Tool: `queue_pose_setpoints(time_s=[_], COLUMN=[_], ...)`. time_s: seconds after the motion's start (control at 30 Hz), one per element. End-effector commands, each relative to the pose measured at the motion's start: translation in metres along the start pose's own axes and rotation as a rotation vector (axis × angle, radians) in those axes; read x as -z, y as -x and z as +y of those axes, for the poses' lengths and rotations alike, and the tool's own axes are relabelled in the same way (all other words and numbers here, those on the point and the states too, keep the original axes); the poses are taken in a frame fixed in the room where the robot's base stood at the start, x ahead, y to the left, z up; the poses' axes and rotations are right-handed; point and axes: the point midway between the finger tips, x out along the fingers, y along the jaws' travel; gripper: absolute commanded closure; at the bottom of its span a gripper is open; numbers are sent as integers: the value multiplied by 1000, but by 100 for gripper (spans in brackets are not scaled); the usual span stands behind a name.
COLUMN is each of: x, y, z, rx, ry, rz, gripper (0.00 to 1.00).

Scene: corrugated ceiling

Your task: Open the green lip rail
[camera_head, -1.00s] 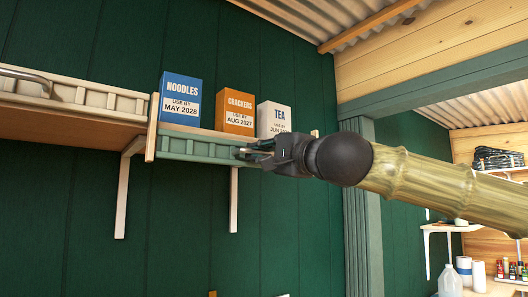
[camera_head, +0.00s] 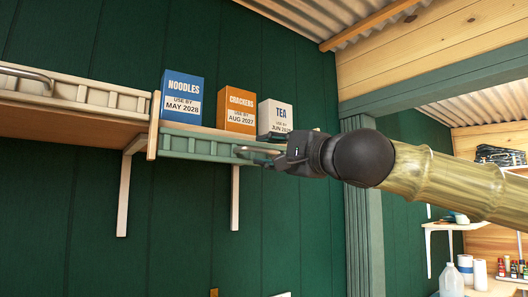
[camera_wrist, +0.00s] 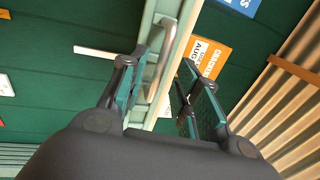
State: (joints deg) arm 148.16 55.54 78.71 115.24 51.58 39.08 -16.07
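The green lip rail (camera_head: 200,145) runs along the front edge of the right shelf, below the boxes, and looks upright. Its silver bar handle (camera_head: 258,150) is near the right end. In the wrist view the handle (camera_wrist: 162,62) shows in front of the green rail, between the finger lines. My gripper (camera_head: 272,157) is at the right end of the rail, close to the handle. In the wrist view my gripper (camera_wrist: 164,75) has its fingers spread apart with nothing clasped. Whether a finger touches the handle cannot be told.
A blue noodles box (camera_head: 182,97), an orange crackers box (camera_head: 237,108) and a white tea box (camera_head: 274,117) stand on the shelf behind the rail. A cream rail (camera_head: 90,95) with its own handle adjoins at left. A green post (camera_head: 363,220) stands right. Space below the shelf is clear.

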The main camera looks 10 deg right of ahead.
Motion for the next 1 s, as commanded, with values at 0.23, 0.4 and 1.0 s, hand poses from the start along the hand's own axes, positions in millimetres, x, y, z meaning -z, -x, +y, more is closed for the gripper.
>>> queue_pose_setpoints(time_s=[0.23,0.4,1.0], x=[1,1,1], y=[42,67,89], z=[-1,0,0], rx=[3,2,0], ry=[1,0,0], rz=[1,2,1], gripper=[68,68,68])
